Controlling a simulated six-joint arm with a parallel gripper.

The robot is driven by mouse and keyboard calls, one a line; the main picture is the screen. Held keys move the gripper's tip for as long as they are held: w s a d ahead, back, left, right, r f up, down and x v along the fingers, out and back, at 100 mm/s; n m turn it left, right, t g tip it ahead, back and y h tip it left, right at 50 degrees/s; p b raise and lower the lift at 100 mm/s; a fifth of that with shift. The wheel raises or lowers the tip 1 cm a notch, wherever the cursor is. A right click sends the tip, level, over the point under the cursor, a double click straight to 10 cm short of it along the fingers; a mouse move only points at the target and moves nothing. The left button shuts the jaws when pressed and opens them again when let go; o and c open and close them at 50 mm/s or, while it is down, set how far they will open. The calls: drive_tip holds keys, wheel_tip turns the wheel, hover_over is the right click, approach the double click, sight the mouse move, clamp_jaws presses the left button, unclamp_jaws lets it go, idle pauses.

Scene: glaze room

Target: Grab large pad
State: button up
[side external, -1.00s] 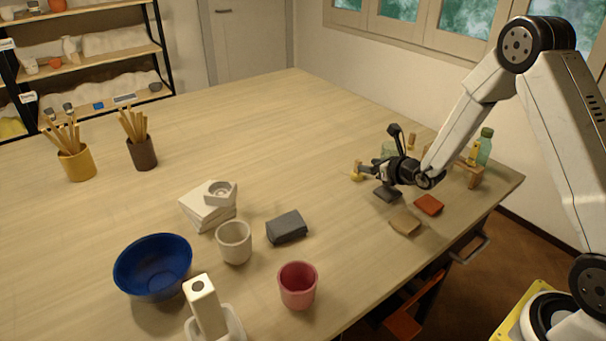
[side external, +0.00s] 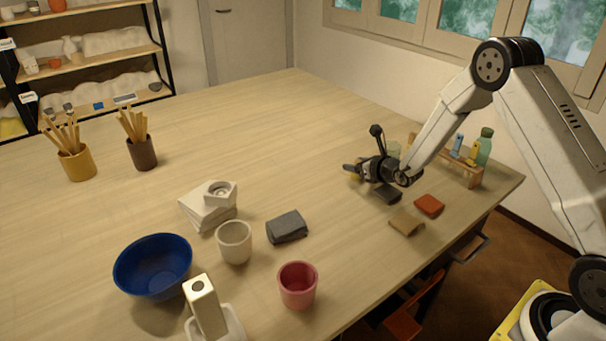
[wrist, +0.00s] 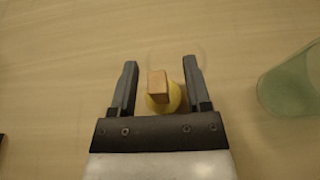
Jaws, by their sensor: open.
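A round yellow pad (wrist: 174,98) with a blocky wooden handle (wrist: 158,86) is in the wrist view, between the two fingers of my gripper (wrist: 160,66). Both fingers are apart, with a gap on each side of the handle. In the side view only a bit of the yellow pad (side external: 355,177) shows below my gripper (side external: 350,170), which hides the rest. My gripper is low over the table near its right side. I cannot tell the exact height of the fingers above the tabletop.
A green translucent cup (wrist: 290,85) stands right of my gripper in the wrist view. Dark grey (side external: 388,196), tan (side external: 406,223) and red (side external: 429,205) flat pieces lie nearby. A wooden rack (side external: 460,171) and green bottle (side external: 484,147) stand to the right.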

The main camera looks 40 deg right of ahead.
drive_tip(key=shift+w+f, duration=0.2)
drive_tip(key=shift+w, duration=0.3)
clamp_jaws()
